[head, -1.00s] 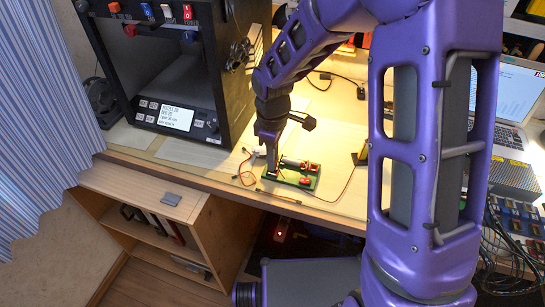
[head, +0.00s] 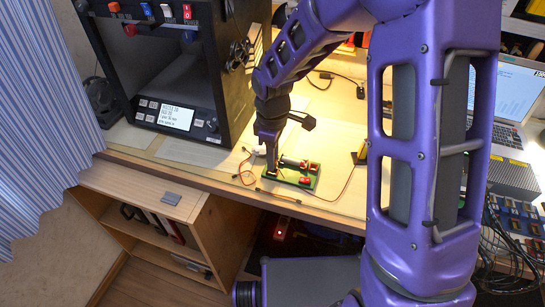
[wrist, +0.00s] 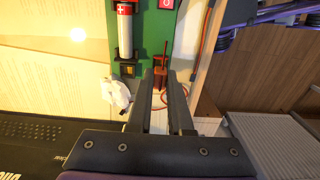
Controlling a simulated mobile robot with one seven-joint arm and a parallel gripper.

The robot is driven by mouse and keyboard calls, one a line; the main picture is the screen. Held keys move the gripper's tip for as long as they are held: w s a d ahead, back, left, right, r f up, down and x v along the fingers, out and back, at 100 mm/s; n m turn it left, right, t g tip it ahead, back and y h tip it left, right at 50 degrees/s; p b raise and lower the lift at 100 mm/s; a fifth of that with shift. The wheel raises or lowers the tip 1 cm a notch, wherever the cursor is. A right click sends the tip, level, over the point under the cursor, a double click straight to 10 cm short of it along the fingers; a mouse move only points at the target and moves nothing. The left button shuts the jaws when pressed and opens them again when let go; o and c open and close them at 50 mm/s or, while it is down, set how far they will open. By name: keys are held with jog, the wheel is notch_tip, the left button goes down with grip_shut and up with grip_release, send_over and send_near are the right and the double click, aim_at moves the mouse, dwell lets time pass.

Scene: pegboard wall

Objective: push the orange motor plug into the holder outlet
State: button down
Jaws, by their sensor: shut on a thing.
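My gripper (wrist: 161,72) points down at the left end of the green board (head: 306,185), and it also shows in the head view (head: 271,172). Its two dark fingers are closed on a small red-brown block (wrist: 160,79), which I take for the orange motor plug, with a thin lead rising from it. The green board also shows in the wrist view (wrist: 151,30), with the battery holder (wrist: 125,30) on it. A dark block (wrist: 128,70) sits at the holder's near end and may be the outlet. Whether plug and outlet touch is unclear.
A white crumpled-looking piece (wrist: 117,93) lies left of the fingers. Loose red wires (head: 245,172) lie left of the board, close to the table's front edge. The black printer-like machine (head: 165,85) stands at the left. A laptop (head: 505,100) is at the right.

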jog(key=shift+f+b, duration=0.45)
jog(key=shift+f, duration=0.5)
jog(key=c, duration=0.8)
grip_release()
jog(key=shift+o, duration=0.2)
jog(key=shift+r, duration=0.15)
jog(key=shift+r+p, duration=2.15)
jog(key=shift+r, duration=0.25)
